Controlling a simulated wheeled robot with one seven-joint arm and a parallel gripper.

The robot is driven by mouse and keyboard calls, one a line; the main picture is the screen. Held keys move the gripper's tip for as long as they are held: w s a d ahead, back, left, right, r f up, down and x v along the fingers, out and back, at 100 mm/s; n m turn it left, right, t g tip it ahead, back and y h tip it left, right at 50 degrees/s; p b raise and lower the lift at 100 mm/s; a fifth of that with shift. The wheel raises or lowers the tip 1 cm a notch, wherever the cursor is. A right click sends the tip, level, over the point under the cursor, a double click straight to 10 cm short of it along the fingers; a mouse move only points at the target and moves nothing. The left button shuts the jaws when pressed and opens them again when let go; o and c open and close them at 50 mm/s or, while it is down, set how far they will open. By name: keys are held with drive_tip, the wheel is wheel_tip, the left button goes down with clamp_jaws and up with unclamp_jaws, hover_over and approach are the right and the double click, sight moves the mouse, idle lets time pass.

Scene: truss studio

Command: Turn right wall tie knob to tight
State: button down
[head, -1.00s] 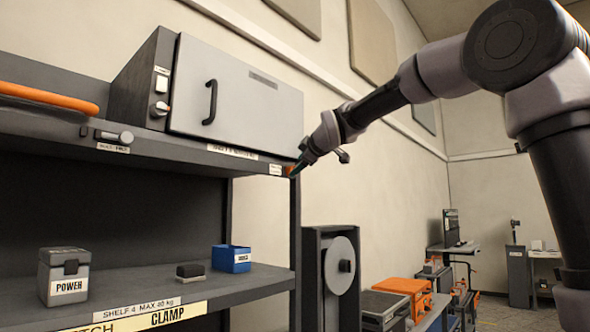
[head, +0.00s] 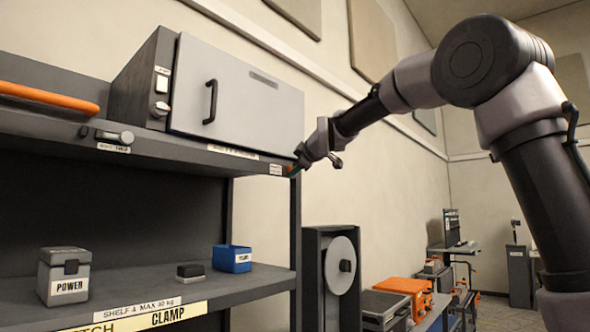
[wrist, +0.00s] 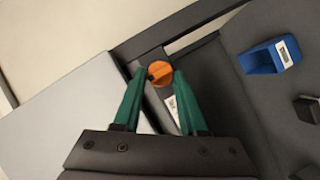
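The right wall tie knob is a round orange knob (wrist: 160,73) with a dark notch on its left side, at the shelf's front corner in the wrist view. A white label (wrist: 171,104) lies just below it. My gripper (wrist: 160,76) has green fingers, one on each side of the knob, with their tips level with it. The gap is about as wide as the knob, and I cannot tell whether the tips touch it. In the head view my gripper (head: 294,170) is at the right end of the upper shelf and mostly hides the knob.
A grey cabinet (head: 240,105) with a black handle stands on the upper shelf, close to my gripper. A grey lever (head: 115,136) is on the shelf edge at left. The lower shelf holds a blue bin (head: 232,259), a black block (head: 190,271) and a POWER box (head: 63,276).

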drive_tip(key=shift+m, duration=0.3)
drive_tip(key=shift+w+d+r+m+g+y, duration=0.1)
drive_tip(key=shift+w+d+m+g+y, duration=0.15)
drive_tip(key=shift+m+g+y, duration=0.95)
drive_tip(key=shift+w+d+r+m+g+y, duration=0.15)
drive_tip(key=shift+m+g+y, duration=0.25)
drive_tip(key=shift+m+g, duration=1.6)
drive_tip(key=shift+w+d+m+g+y, duration=0.25)
drive_tip(key=shift+m+g+y, duration=0.65)
drive_tip(key=shift+m, duration=1.3)
drive_tip(key=shift+a, duration=0.15)
drive_tip(key=shift+c, duration=2.4)
unclamp_jaws()
